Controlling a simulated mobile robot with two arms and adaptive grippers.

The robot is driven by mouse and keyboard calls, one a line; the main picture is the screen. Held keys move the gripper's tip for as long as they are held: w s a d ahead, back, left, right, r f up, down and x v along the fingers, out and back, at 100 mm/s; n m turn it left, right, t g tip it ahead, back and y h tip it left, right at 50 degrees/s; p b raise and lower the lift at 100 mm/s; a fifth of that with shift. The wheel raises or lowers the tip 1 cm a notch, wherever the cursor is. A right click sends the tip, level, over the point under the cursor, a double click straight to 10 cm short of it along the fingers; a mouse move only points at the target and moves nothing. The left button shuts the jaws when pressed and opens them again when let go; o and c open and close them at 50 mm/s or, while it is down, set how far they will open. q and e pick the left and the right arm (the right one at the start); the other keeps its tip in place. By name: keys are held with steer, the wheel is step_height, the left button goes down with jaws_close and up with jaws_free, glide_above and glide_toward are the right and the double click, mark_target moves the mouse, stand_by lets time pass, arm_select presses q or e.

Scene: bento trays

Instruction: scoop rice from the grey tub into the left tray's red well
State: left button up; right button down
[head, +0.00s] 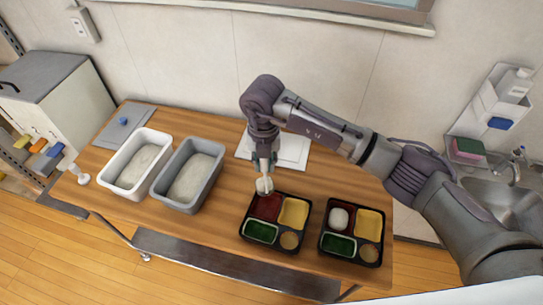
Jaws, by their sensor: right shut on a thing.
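The grey tub (171,202) stands left of centre on the wooden table, with a pale layer of rice (191,180) in its bottom. The left tray (246,218) is black, and its red well (268,207) is at its back left. My right gripper (264,167) points down and is shut on a small white scoop (264,187), just above the back-left edge of that tray. The scoop covers part of the red well's edge. I cannot tell how much rice the scoop holds. My left gripper is not in view.
The right tray (322,243) has a white mound (338,217) in its red well. A white tub (112,183) stands left of the grey one. A white board (292,150) lies behind my gripper. A sink (500,200) is at the far right.

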step_height(320, 180, down, 3)
steer(key=shift+d+r, duration=0.1)
steer(key=shift+d, duration=0.05)
steer(key=w+d+f+g+y+b, duration=0.2)
steer(key=d+f+y+b, duration=0.8)
steer(key=b, duration=1.2)
steer(key=shift+w+d+f+g+y, duration=0.25)
steer(key=shift+d+g+y, duration=0.4)
steer(key=shift+y, duration=1.65)
step_height(320, 180, up, 5)
steer(key=p, duration=0.3)
steer(key=shift+s, duration=0.1)
